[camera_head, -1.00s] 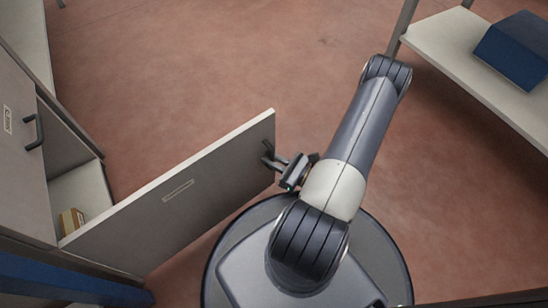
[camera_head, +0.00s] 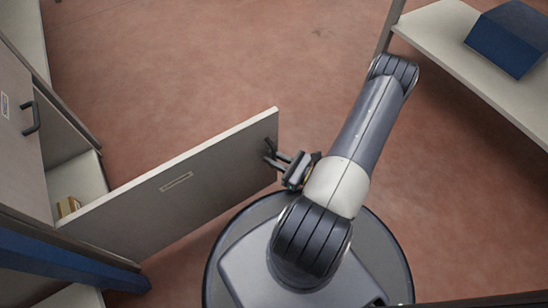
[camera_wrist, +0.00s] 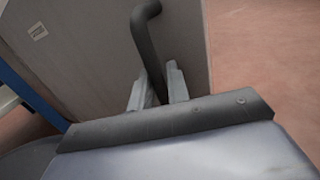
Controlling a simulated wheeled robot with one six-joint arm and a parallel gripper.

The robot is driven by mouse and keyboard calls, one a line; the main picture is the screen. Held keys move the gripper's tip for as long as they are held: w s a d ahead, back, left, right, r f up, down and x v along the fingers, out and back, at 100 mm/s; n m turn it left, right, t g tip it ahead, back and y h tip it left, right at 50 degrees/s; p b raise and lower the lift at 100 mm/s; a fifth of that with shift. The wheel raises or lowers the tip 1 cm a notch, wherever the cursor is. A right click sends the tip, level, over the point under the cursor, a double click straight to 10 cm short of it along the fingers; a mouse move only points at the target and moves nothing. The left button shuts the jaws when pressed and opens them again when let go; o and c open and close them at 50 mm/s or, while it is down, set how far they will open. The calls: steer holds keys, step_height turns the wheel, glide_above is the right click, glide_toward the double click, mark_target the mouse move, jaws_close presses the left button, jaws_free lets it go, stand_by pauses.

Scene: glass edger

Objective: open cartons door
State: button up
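A grey cabinet door (camera_head: 190,185) stands swung wide open from the cabinet at the left. It has a small label (camera_head: 176,182) that I cannot read; the label also shows in the wrist view (camera_wrist: 38,32). A dark bar handle (camera_wrist: 146,40) sits near the door's free edge. My gripper (camera_head: 277,160) is at this handle. In the wrist view its two fingers (camera_wrist: 158,90) lie on either side of the bar and appear closed on it. The lower end of the handle is hidden behind my gripper.
Inside the opened compartment lies a small brown box (camera_head: 68,207). A closed door with its own handle (camera_head: 32,118) is beside it at the left. A blue bar (camera_head: 70,262) lies below. A shelf (camera_head: 450,45) with a blue box (camera_head: 510,38) stands at the right. The floor beyond is clear.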

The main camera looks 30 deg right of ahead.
steer(key=p+v, duration=0.3)
steer(key=v, duration=0.8)
stand_by(0.3)
steer(key=shift+w+a, duration=0.1)
steer(key=shift+w, duration=0.1)
stand_by(0.4)
steer(key=b+x, duration=0.3)
steer(key=x, duration=0.7)
steer(key=shift+w+a, duration=0.2)
steer(key=shift+a+r, duration=0.1)
stand_by(0.4)
